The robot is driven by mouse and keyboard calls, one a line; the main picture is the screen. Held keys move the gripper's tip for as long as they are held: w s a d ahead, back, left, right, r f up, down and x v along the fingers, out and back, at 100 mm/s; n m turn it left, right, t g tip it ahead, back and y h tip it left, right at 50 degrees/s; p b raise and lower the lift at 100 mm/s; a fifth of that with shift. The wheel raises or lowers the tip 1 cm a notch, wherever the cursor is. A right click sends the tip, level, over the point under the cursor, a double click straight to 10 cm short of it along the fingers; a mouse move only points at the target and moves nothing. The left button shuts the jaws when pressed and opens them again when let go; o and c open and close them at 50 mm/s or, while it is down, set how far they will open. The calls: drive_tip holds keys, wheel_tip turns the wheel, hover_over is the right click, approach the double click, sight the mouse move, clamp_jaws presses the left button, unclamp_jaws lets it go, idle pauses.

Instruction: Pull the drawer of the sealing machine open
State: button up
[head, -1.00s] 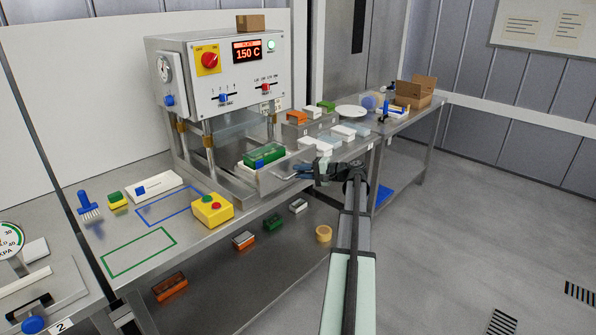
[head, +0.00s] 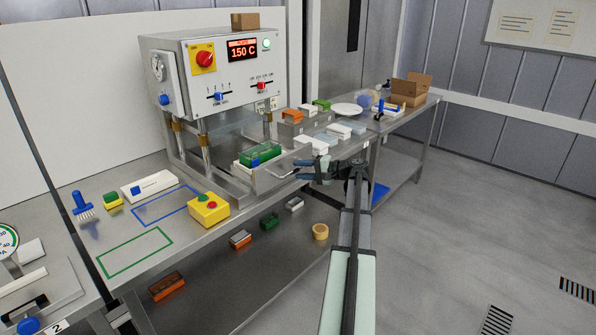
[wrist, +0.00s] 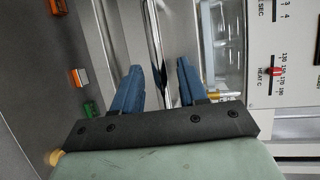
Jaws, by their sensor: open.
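The sealing machine (head: 215,75) stands on the steel bench, with a lit display reading 150 C. Its metal drawer (head: 264,185) is low at the machine's front right, and a green tray (head: 262,152) sits just above and behind the drawer front. My gripper (head: 309,172) is at the drawer front, and its blue fingers partly hide the handle area. In the wrist view, my gripper's two blue fingers (wrist: 158,88) are apart. A shiny metal bar (wrist: 153,35) runs between them, with a gap to each finger visible; it looks like the drawer handle. I cannot tell whether the fingers touch it.
A yellow button box (head: 209,209) stands on the bench left of the drawer. White containers (head: 308,143) stand behind my gripper. A lower shelf (head: 215,275) holds several small boxes and a tan roll (head: 320,231). The floor to the right is clear.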

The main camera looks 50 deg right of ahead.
drive_tip(key=v, duration=1.2)
drive_tip(key=shift+w+r, duration=0.1)
